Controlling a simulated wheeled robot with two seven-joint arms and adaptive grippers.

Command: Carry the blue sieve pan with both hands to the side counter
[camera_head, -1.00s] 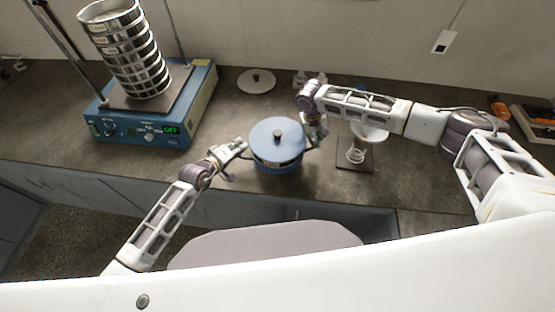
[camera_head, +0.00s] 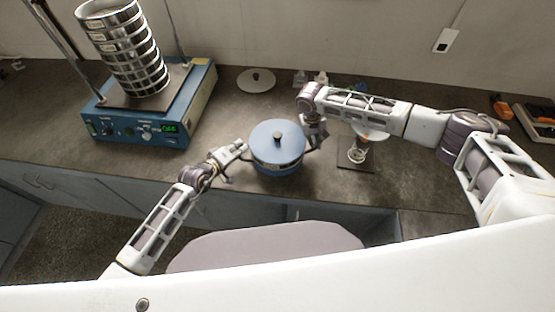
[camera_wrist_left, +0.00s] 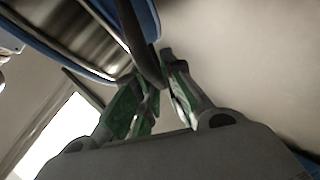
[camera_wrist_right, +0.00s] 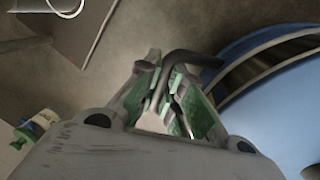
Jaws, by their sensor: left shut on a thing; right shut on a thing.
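Whether the pan touches the counter is not clear.
A blue shaker (camera_head: 150,118) with a stack of metal sieves (camera_head: 128,50) stands at the left. A pale disc lid (camera_head: 256,80) lies behind the pan. A stand with a coil (camera_head: 357,154) is to the right, partly under my right arm. Small bottles (camera_head: 300,78) stand at the back.

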